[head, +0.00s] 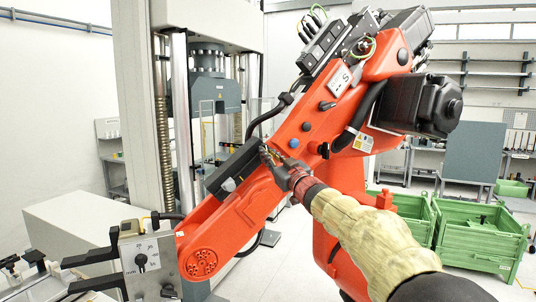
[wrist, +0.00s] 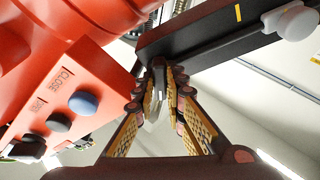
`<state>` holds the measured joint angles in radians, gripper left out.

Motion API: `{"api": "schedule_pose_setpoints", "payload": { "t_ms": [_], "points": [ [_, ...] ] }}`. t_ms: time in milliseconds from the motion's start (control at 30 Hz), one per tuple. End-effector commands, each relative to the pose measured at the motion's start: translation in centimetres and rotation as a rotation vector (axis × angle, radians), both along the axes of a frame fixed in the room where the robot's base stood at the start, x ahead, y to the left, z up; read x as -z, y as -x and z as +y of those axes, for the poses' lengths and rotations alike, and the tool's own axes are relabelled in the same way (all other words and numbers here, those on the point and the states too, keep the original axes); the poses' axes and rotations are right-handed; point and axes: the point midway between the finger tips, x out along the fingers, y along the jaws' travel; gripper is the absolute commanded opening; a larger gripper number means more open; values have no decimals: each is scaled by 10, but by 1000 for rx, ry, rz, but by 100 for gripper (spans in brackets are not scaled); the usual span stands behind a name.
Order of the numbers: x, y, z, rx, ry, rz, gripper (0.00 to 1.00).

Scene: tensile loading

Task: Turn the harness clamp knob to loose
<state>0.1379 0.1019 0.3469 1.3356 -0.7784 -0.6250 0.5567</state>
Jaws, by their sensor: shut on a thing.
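My gripper (head: 270,157) reaches in from the lower right to the orange arm in the head view. In the wrist view its two padded fingers (wrist: 158,84) are closed around a small silver-grey and dark knob-like piece (wrist: 154,108). This piece sits near the end of a dark bar (wrist: 215,38) by the orange arm. The fingers cover much of it, and I cannot read its turn position. The dark bar (head: 232,166) also shows in the head view, with a pale grey knob (head: 228,184) on its side, apart from my gripper.
The orange arm (head: 243,218) stands close around my gripper. A blue button (wrist: 83,102) and dark buttons beside CLOSE and OPEN labels are near the fingers. A dial plate (head: 150,262) is at lower left; green crates (head: 480,243) stand at right.

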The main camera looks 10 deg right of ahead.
Motion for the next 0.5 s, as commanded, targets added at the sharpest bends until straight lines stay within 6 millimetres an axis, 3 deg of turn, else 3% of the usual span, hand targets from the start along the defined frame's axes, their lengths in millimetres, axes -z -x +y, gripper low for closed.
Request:
{"api": "schedule_pose_setpoints", "payload": {
  "t_ms": [500],
  "points": [
    [1,-1,-1,0,192,-47,0]
  ]
}}
